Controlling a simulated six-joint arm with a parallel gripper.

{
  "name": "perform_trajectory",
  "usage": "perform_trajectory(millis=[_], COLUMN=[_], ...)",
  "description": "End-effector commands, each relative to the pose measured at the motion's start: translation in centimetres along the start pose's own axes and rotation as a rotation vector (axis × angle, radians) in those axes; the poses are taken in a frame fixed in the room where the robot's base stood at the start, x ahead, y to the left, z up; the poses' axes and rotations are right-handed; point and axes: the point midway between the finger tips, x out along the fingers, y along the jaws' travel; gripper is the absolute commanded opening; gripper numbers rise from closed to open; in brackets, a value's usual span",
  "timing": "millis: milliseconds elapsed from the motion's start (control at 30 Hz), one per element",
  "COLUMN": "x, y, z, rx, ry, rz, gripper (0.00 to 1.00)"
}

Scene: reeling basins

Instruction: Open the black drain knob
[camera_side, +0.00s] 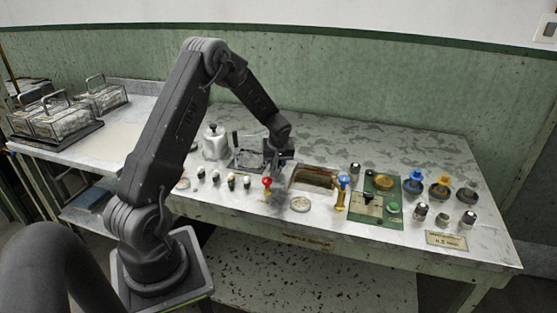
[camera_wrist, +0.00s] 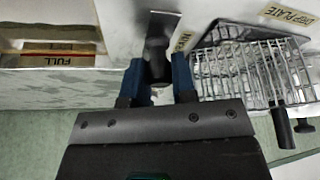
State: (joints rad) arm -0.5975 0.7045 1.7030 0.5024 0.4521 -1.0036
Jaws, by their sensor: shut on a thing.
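The black drain knob (camera_wrist: 157,62) shows in the wrist view as a dark upright piece between my two blue fingers. A dark flat bar extends above it in that picture. My gripper (camera_wrist: 158,82) is shut on the knob, with one finger on each side. In the side view my gripper (camera_side: 276,163) is low over the table, between the wire basket and the rectangular basin (camera_side: 314,178). There the gripper and wrist hide the knob, so I cannot tell how far it is turned.
A wire basket (camera_wrist: 250,70) with a dark handle is close beside my gripper. A basin with a FULL label (camera_wrist: 55,60) is on the other side. A red-topped valve (camera_side: 267,183), a blue-topped tap (camera_side: 343,182) and a white jug (camera_side: 215,143) stand nearby.

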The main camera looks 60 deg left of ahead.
Motion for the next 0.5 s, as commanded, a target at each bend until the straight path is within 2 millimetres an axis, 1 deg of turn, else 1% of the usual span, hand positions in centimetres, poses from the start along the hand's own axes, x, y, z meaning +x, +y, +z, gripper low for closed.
perform_trajectory(millis=[67, 100, 333, 367, 500], x=[-0.02, -0.02, 0.0, 0.0, 0.01], y=[0.06, 0.06, 0.05, 0.05, 0.03], z=[-0.08, -0.09, -0.09, -0.08, -0.08], rx=[-0.001, -0.001, -0.001, -0.001, -0.001], ry=[0.002, 0.002, 0.002, 0.002, 0.001], rz=[0.002, 0.002, 0.002, 0.002, 0.001], gripper=[0.0, 0.26, 0.48, 0.49, 0.49])
